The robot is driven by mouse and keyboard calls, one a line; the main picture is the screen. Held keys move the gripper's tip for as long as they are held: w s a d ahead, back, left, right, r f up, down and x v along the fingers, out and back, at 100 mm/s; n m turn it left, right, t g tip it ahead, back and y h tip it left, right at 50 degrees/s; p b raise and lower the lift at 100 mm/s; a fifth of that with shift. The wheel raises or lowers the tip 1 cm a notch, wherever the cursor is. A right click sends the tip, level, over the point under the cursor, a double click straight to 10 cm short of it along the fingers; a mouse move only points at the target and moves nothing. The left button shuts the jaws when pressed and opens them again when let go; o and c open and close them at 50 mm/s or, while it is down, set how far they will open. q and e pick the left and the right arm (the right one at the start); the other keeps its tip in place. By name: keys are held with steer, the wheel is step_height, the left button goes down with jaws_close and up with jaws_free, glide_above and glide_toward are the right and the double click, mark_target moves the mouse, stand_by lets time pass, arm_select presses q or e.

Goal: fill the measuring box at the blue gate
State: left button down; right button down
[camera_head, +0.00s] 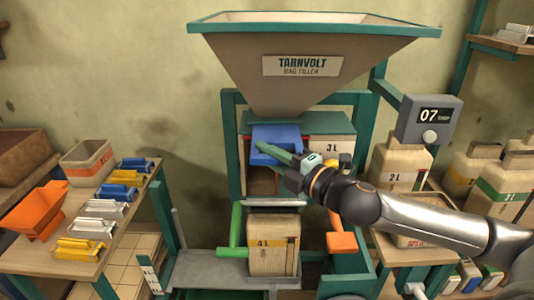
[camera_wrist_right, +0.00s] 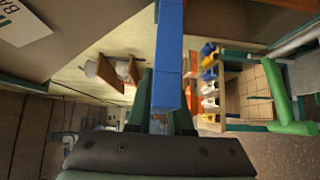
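The blue gate (camera_head: 277,139) sits below the large hopper, in front of the green-framed housing. My right gripper (camera_head: 283,157) reaches in from the right with its green fingers at the gate. In the right wrist view, the fingers (camera_wrist_right: 163,112) lie along both sides of the blue gate bar (camera_wrist_right: 168,60) and appear closed on it. The measuring box under the gate, behind a panel labelled 3 L (camera_head: 332,148), is mostly hidden by my arm, so its fill cannot be told. My left gripper is not in view.
A 4 L sack-like box (camera_head: 268,245) stands on a grey tray (camera_head: 205,268) beside a green handle (camera_head: 236,225). An orange block (camera_head: 342,242) is to its right.

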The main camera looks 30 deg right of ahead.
steer(key=c, duration=0.8)
jaws_free()
steer(key=shift+w, duration=0.1)
steer(key=shift+d, duration=0.1)
steer(key=shift+b+v, duration=0.55)
steer(key=shift+v, duration=0.6)
steer(key=p+v, duration=0.6)
steer(key=v, duration=0.4)
steer(key=shift+c, duration=0.2)
